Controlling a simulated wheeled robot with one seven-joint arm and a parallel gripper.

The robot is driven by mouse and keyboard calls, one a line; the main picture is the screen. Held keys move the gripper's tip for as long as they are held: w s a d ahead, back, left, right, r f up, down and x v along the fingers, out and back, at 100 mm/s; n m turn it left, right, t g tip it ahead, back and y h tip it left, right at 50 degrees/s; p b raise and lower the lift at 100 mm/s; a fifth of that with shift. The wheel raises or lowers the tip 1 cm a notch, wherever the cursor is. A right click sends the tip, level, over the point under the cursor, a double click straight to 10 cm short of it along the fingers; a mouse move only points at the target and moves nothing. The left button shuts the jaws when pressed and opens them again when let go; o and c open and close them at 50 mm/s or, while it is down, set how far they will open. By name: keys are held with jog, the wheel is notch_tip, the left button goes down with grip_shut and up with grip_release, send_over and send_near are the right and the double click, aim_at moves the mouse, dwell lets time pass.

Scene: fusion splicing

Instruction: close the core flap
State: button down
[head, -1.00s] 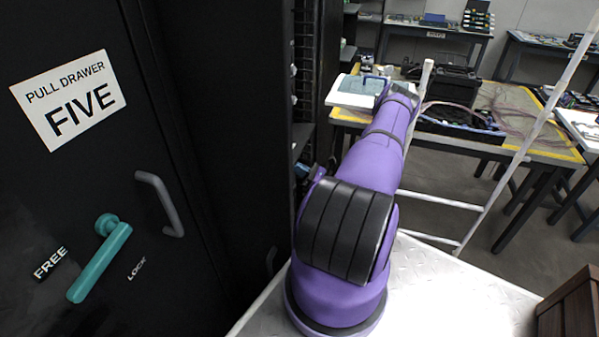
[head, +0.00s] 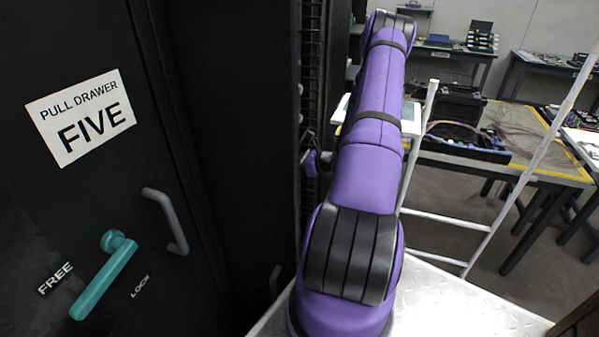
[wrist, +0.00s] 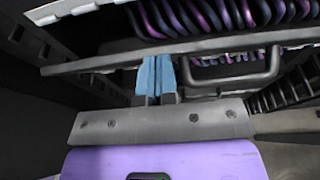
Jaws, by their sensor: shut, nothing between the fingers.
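In the wrist view my gripper (wrist: 157,72) has its two blue fingers together, empty. The fingertips lie close to the underside of a long grey panel edge (wrist: 110,62) that crosses the view; I cannot tell whether they touch it. A dark loop handle (wrist: 232,80) is right of the fingers. I cannot tell for sure which part is the core flap. In the head view my raised arm hides the gripper and what it faces.
Coiled purple and pink cables (wrist: 215,15) sit just beyond the panel edge. A dark ribbed part (wrist: 285,92) is at right. In the head view a black cabinet (head: 230,120) with a teal lever (head: 103,275) stands left, a white railing (head: 530,165) right.

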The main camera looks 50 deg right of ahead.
jog(key=w+r+g, duration=0.2)
jog(key=shift+w+a+g+h, duration=0.3)
jog(key=shift+a+h, duration=0.1)
jog(key=shift+w+a+r, duration=0.15)
jog(key=shift+w+r, duration=0.05)
jog(key=shift+w, duration=0.4)
